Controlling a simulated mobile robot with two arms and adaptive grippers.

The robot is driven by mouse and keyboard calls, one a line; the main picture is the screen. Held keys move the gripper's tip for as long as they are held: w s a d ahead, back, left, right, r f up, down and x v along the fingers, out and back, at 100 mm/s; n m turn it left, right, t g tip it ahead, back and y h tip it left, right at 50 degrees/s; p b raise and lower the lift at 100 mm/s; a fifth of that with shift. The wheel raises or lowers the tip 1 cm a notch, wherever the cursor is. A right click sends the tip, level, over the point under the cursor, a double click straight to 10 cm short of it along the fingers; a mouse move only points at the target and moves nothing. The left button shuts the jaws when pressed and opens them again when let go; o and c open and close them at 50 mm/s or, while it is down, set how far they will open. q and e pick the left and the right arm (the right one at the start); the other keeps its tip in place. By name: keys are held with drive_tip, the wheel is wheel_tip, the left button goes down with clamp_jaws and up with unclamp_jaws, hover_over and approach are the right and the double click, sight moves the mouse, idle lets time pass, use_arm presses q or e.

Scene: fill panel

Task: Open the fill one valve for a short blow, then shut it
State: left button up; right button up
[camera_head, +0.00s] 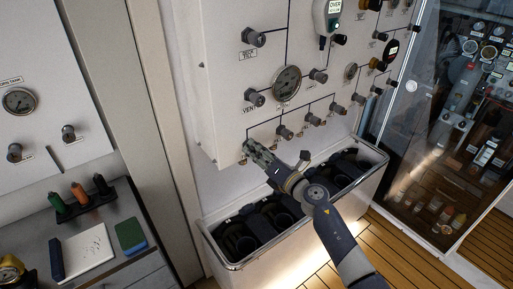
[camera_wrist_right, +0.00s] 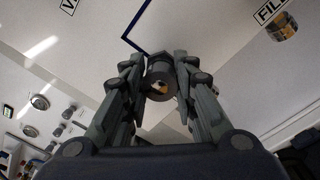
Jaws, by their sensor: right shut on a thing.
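The white fill panel (camera_head: 226,75) carries gauges and a low row of grey valve knobs. My right gripper (camera_head: 248,149) reaches up to the leftmost knob of that row, at the panel's lower left corner. In the right wrist view the fingers of my right gripper (camera_wrist_right: 160,82) are shut on either side of this round grey valve knob (camera_wrist_right: 160,66), whose end faces the camera. The knob's own label is not readable, so I cannot tell from lettering that it is fill one. Its turn position is also unclear. My left gripper is not in view.
Another low-row knob (camera_head: 285,131) sits just right of the held one, with the vent knob (camera_head: 254,97) above. Below is an open trough (camera_head: 235,266) with dark cylinders. A glass cabinet (camera_head: 440,120) stands right.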

drive_tip(key=m+p, duration=0.2)
drive_tip(key=m, duration=0.3)
drive_tip(key=shift+m, duration=0.4)
drive_tip(key=m+p, duration=0.1)
drive_tip(key=m, duration=0.5)
drive_tip(key=shift+t+p, duration=0.3)
drive_tip(key=shift+p, duration=0.1)
drive_tip(key=shift+f, duration=0.1)
drive_tip(key=o, duration=1.1)
drive_tip(key=shift+d, duration=0.1)
drive_tip(key=v, duration=1.2)
drive_tip(key=shift+s, duration=0.1)
drive_tip(key=shift+a, duration=0.2)
